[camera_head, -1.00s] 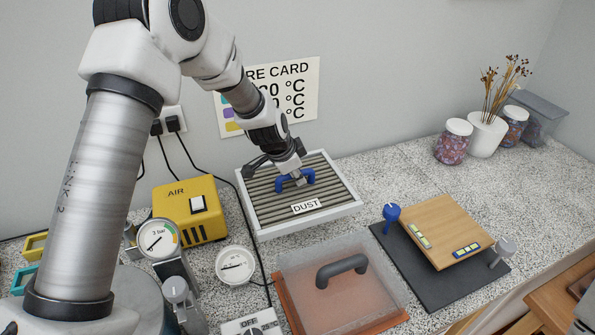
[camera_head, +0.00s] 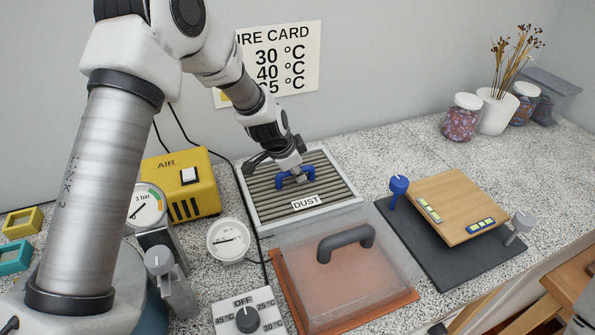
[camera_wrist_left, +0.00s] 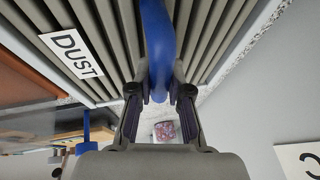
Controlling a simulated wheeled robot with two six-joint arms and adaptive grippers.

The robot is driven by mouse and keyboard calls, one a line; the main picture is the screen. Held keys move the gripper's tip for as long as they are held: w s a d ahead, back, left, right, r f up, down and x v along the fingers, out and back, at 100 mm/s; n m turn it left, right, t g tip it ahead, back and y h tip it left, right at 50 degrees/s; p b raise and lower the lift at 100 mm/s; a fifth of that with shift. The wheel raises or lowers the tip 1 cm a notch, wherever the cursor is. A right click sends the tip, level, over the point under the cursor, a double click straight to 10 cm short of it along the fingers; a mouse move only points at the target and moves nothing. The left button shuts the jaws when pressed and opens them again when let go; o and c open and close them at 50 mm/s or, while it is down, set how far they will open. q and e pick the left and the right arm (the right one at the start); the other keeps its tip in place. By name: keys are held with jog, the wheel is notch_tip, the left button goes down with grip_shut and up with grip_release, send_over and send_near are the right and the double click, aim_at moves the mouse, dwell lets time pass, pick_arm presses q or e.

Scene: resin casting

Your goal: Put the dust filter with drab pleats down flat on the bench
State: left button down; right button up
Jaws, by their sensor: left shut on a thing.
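The dust filter (camera_head: 350,206) is a flat white-framed panel with drab grey-brown pleats, a DUST label (camera_head: 306,202) and a blue handle (camera_head: 283,183). It lies roughly level at the back of the bench (camera_head: 400,160), behind the clear lidded box. I cannot tell whether its underside touches the bench or hangs just above it. My left gripper (camera_head: 293,175) comes from above and is shut on the blue handle. In the left wrist view the handle (camera_wrist_left: 158,45) passes between the fingers (camera_wrist_left: 159,98), with the pleats behind. My right gripper is not in view.
A yellow AIR box (camera_head: 180,185) stands left of the filter, with a black cable and a small gauge (camera_head: 228,240) close by. A clear lid with a grey handle (camera_head: 345,243) is in front. A wooden board (camera_head: 460,205) on a dark mat is at right.

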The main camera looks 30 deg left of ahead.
pick_arm(q)
jog(key=shift+f+b, duration=0.25)
jog(key=shift+b, duration=0.05)
jog(key=c, duration=1)
grip_release()
jog(key=shift+r, duration=0.1)
jog(key=v, duration=1.2)
